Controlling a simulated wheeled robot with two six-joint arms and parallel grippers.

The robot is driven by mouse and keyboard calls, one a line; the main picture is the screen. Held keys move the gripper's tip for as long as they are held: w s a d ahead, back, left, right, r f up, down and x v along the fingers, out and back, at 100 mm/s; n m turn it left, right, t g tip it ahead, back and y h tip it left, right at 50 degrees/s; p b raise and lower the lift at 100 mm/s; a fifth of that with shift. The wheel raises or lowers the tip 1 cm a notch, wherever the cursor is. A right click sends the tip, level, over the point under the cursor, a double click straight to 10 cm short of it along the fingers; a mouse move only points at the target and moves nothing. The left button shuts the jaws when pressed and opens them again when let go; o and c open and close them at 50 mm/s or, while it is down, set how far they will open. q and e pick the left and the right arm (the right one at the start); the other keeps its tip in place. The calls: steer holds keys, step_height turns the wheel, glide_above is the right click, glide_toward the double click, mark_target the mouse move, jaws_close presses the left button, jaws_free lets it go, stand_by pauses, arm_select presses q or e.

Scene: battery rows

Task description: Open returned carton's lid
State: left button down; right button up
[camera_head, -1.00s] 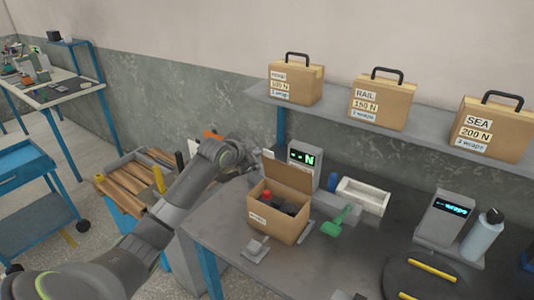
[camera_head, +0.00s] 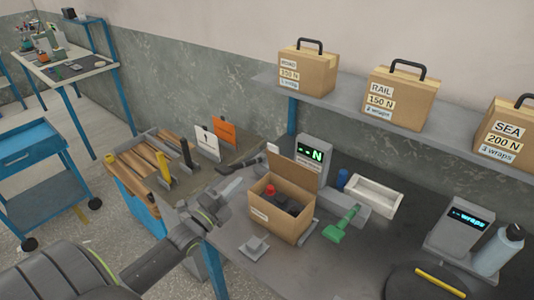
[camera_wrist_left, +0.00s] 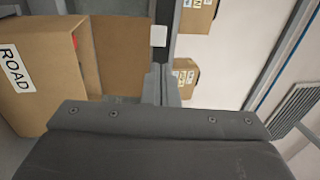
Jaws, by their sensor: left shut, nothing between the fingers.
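The returned carton (camera_head: 284,229) is a brown box on the grey bench, and its label reads ROAD in the left wrist view (camera_wrist_left: 35,85). Its lid (camera_head: 294,171) stands up at the back edge, tilted slightly back, so the box is open. Dark items and a red-topped one (camera_head: 270,190) show inside. The lid also shows in the left wrist view (camera_wrist_left: 122,50), beside my fingers. My left gripper (camera_head: 236,186) is shut and empty, to the left of the carton and apart from it. My right gripper is out of view.
A scale display (camera_head: 310,153) stands behind the carton. A green-handled tool (camera_head: 342,224) and white tray (camera_head: 372,194) lie to its right. A small grey stand (camera_head: 254,246) sits in front. Handled cartons (camera_head: 400,97) line the shelf above.

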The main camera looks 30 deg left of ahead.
arm_select(q)
steer(key=b, duration=0.1)
glide_toward(271, 148)
steer(key=x, duration=0.5)
steer(key=shift+d+r, duration=0.1)
steer(key=shift+d, duration=0.05)
steer(key=shift+w+r, duration=0.15)
steer(key=shift+w, duration=0.2)
steer(key=shift+w+d+p, duration=0.1)
steer(key=shift+w+p, duration=0.25)
steer(key=shift+w, duration=0.1)
steer(key=x, duration=0.4)
steer(key=shift+w+r, duration=0.2)
steer(key=shift+w, duration=0.2)
steer(key=shift+w+d, duration=0.1)
steer(key=shift+w, duration=0.3)
steer(key=shift+s, duration=0.1)
